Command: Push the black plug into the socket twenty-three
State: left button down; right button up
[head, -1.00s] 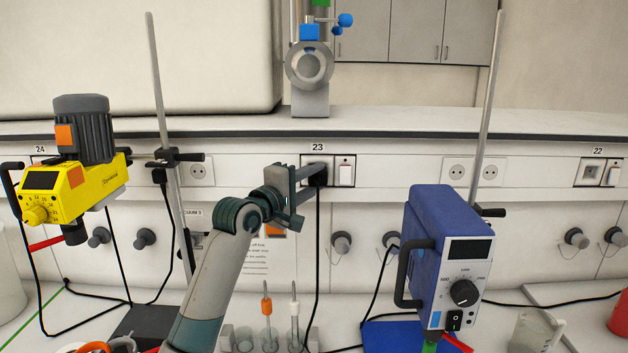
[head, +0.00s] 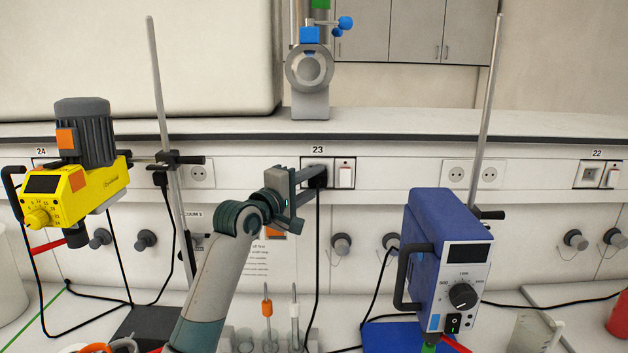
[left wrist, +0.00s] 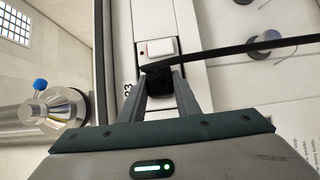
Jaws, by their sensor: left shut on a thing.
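The black plug (head: 319,179) is at the socket panel marked 23 (head: 317,161), with its black cord hanging down the wall. My left gripper (head: 312,176) is shut on the plug, with its fingers pointing at the panel. In the left wrist view the plug (left wrist: 158,77) sits between the two fingertips, against the panel, beside a white rocker switch (left wrist: 157,48). The socket face is hidden behind the plug, so I cannot tell how deep the plug sits. My right gripper is not in view.
A yellow stirrer (head: 75,190) on a rod stands left, and a blue stirrer (head: 447,260) stands right. Grey knobs (head: 341,244) stick out of the wall. A shelf edge (head: 400,140) runs above the panel.

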pick_arm(q)
jog(key=shift+w, duration=0.15)
dwell(0.4)
jog(key=shift+a+r+p, duration=0.1)
jog(key=shift+r+p, duration=0.1)
jog(key=shift+p, duration=0.15)
jog(key=c, duration=1.3)
grip_release()
jog(key=shift+w, duration=0.1)
jog(key=shift+o, duration=0.2)
jog(key=shift+w+f, duration=0.2)
jog(key=shift+f, duration=0.05)
jog(key=shift+s, duration=0.1)
